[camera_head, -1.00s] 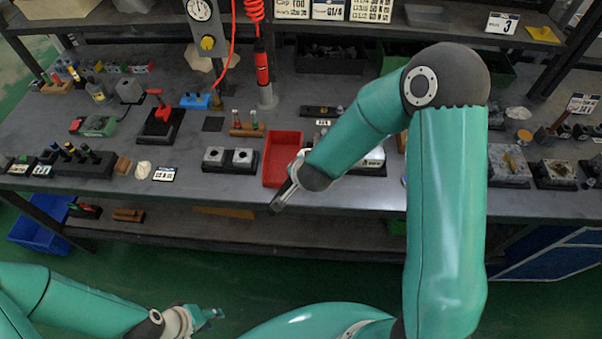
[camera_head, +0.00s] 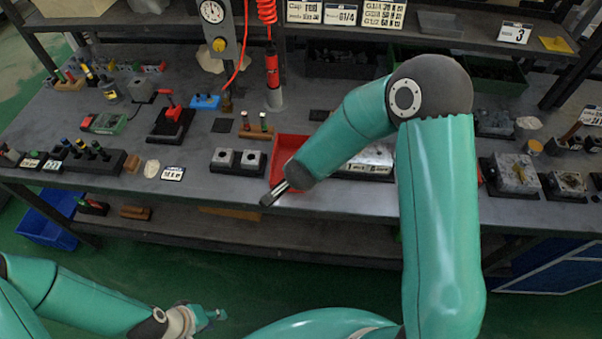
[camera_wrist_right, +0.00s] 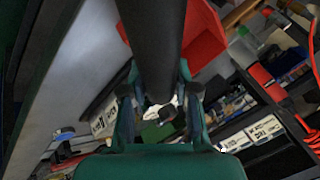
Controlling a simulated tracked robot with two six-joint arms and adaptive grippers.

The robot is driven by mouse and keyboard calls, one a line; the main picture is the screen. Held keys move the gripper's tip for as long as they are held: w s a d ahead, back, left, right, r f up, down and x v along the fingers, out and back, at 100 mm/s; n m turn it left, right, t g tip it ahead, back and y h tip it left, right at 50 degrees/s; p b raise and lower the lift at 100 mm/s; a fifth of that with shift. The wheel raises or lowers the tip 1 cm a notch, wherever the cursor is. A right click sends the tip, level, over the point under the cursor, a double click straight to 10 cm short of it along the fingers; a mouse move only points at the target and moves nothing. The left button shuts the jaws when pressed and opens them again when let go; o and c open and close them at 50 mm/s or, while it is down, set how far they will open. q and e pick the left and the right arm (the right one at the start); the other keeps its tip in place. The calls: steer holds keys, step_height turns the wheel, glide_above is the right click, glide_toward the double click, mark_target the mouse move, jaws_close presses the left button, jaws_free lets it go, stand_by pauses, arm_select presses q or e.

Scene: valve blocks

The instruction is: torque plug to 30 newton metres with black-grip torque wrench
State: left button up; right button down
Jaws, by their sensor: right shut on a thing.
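My right gripper shows in the right wrist view (camera_wrist_right: 160,92), its fingers closed around a thick black rod, which looks like the black grip of the torque wrench (camera_wrist_right: 155,35). In the head view the right forearm hides most of this gripper. A short silver bar with a dark end (camera_head: 273,194) juts out below the wrist, over the table's front edge by the red tray; I cannot tell which part it is. My left gripper (camera_head: 212,317) hangs low at the front, away from the table, apparently empty; its finger opening is unclear. I cannot make out the plug.
The red tray (camera_head: 282,160) is partly behind the right arm. A metal block (camera_head: 372,158) is partly hidden behind the arm; another (camera_head: 515,172) stands at right. A gauge post (camera_head: 214,25) rises behind.

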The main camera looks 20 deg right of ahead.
stand_by(0.4)
steer(key=shift+s+d+n+b, duration=0.3)
steer(key=shift+s+b, duration=0.1)
steer(key=shift+b, duration=0.1)
steer(key=shift+s+d+r+n+y+b, duration=0.1)
steer(key=shift+s+d+n+y+b, duration=0.2)
steer(key=shift+s+n+y+b, duration=0.25)
steer(key=shift+s+r+p, duration=0.1)
steer(key=shift+r+p, duration=0.1)
steer(key=shift+p, duration=0.1)
